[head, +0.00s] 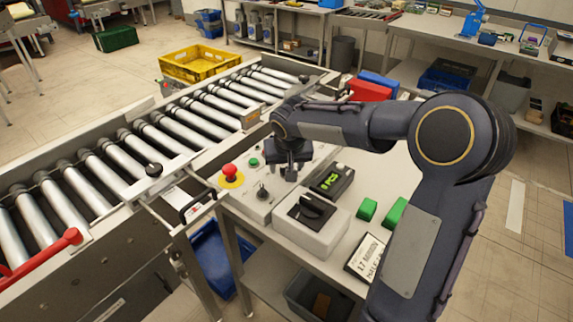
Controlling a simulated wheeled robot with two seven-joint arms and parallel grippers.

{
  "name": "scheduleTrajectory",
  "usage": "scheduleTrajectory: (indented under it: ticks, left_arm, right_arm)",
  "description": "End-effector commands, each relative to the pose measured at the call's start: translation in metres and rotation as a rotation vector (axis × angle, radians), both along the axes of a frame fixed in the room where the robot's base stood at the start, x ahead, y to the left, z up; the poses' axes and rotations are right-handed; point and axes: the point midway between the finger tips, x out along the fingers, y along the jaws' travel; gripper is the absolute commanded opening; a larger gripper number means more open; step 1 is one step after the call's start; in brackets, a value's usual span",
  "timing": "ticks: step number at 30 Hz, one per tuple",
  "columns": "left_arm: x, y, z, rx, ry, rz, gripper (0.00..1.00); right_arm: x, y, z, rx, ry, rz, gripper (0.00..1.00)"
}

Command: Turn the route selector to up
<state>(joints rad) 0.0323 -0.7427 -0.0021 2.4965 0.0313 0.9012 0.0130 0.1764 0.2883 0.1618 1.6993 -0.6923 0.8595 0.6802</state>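A grey box (308,230) on the table carries a large black rotary knob (312,206), which looks like the route selector. Its pointing direction is hard to read. Beside it a light control panel (255,205) holds a red mushroom button (230,171) on a yellow base, a green button (254,162) and a small black switch (262,192). My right gripper (290,174) points down over the back of this panel, behind the knob and apart from it. Its fingers are dark and small, so their opening cannot be told. My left gripper is not in view.
A black device with a green display (332,180) stands right behind the knob box. Green blocks (393,213) and a lettered sign (366,256) lie to its right. The roller conveyor (150,135) runs along the left, with a black-handled bracket (197,206) near the panel.

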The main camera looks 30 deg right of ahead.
Motion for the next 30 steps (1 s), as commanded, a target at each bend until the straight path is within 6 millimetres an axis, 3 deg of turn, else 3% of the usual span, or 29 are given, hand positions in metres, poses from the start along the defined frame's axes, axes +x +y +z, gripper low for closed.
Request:
scheduleTrajectory:
  ticks: [3, 14, 23, 30]
  left_arm:
    - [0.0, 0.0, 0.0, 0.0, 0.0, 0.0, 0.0]
    - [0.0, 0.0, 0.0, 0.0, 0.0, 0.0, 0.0]
    - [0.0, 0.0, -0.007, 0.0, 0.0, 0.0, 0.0]
    - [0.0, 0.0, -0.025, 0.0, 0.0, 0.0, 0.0]
  right_arm:
    - [0.0, 0.0, 0.0, 0.0, 0.0, 0.0, 0.53]
    - [0.0, 0.0, 0.0, 0.0, 0.0, 0.0, 0.08]
    - [0.0, 0.001, -0.002, 0.001, -0.001, -0.042, 0.08]
    - [0.001, 0.003, -0.003, 0.0, -0.002, -0.182, 0.08]
